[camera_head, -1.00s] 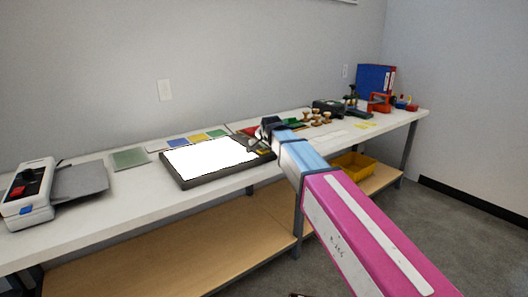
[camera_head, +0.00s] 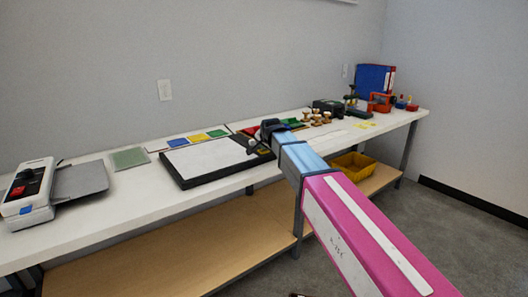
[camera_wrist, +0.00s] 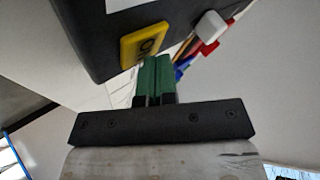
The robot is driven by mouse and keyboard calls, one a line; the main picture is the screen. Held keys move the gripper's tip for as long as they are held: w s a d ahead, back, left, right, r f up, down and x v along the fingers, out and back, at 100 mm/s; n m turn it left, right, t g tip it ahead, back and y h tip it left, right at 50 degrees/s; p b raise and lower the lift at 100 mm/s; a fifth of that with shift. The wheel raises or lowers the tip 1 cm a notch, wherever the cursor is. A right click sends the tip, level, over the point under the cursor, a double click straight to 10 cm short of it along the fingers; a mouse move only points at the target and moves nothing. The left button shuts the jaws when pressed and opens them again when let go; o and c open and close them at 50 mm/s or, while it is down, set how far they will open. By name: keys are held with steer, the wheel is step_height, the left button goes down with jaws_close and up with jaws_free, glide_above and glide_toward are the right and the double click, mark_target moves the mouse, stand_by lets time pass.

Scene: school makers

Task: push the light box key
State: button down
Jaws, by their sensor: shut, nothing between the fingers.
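The light box (camera_head: 205,158) lies on the bench, a flat dark-framed slab whose panel is now dull grey-white and unlit. Its dark edge (camera_wrist: 95,35) fills the upper left of the wrist view. A yellow key or plate with dark marking (camera_wrist: 144,45) sits on that edge, and a small white rounded knob (camera_wrist: 210,26) stands to its right. My gripper (camera_wrist: 154,62) is shut and empty, its green fingertips close by the yellow piece. I cannot tell whether they touch it. In the head view my wrist (camera_head: 270,128) is over the box's right end and the fingers are hard to make out.
A white device with a red switch (camera_head: 27,190) stands at the bench's left end. Coloured sheets (camera_head: 197,137) lie behind the box. Wooden-handled stamps (camera_head: 317,119), a dark machine (camera_head: 328,107) and a blue binder (camera_head: 374,78) stand right. A yellow bin (camera_head: 355,165) is on the lower shelf.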

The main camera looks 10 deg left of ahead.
mark_target(265, 151)
steer(key=shift+r, duration=0.45)
steer(key=shift+r, duration=3)
